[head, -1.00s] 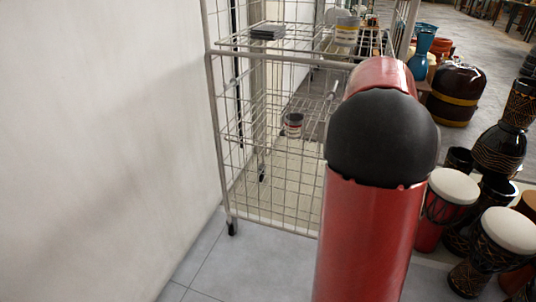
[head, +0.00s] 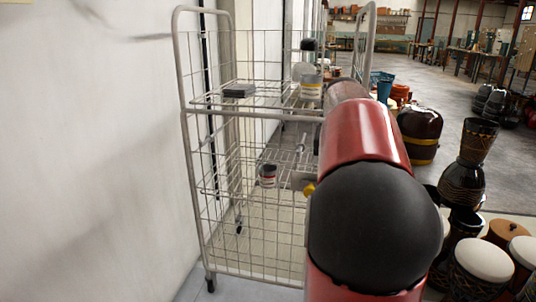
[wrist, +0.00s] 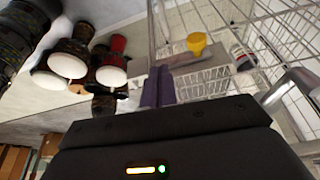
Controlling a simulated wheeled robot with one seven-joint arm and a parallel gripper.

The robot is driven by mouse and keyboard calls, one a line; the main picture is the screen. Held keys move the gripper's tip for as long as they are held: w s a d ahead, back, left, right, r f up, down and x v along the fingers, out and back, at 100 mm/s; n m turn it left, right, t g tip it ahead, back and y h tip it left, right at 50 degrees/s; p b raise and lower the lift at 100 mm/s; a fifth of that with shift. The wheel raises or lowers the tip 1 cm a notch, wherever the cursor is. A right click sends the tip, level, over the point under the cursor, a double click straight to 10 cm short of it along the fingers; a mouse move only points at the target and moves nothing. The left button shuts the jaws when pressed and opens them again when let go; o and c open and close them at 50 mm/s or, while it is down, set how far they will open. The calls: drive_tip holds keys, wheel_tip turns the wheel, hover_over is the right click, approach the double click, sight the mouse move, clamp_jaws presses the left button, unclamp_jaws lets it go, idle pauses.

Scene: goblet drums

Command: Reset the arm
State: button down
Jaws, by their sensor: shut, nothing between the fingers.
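My gripper (wrist: 158,88) shows in the wrist view as two dark purple fingers pressed together, with nothing between them. In the head view my red arm with its black joint cover fills the lower right middle and hides the gripper. The wire cart (head: 195,190) stands left of and behind the arm. A yellow-ended grey item (head: 309,188) shows at the arm's left edge; in the wrist view its yellow end (wrist: 196,43) appears beyond the fingers, apart from them. I cannot tell what it is.
A small can (head: 268,176) sits on the cart's middle shelf. A larger can (head: 311,88) and a dark flat block (head: 239,90) are on the upper shelf. Goblet drums (head: 484,260) crowd the right. A white wall (head: 90,150) closes the left.

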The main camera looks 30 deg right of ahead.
drive_tip(key=s+a+f+n+t+y, duration=0.1)
drive_tip(key=s+a+n, duration=0.15)
drive_tip(key=a, duration=0.65)
drive_tip(key=s+a+f+n+t+y, duration=0.1)
drive_tip(key=s+a+n, duration=0.15)
drive_tip(key=a, duration=0.65)
drive_tip(key=s+a+f+n+y, duration=0.1)
drive_tip(key=s+a+f+n, duration=0.3)
drive_tip(key=s+a+f, duration=0.4)
drive_tip(key=s+a, duration=0.3)
drive_tip(key=a, duration=0.1)
drive_tip(key=shift+a+t, duration=0.35)
drive_tip(key=shift+t, duration=0.05)
drive_tip(key=shift+s+f, duration=0.1)
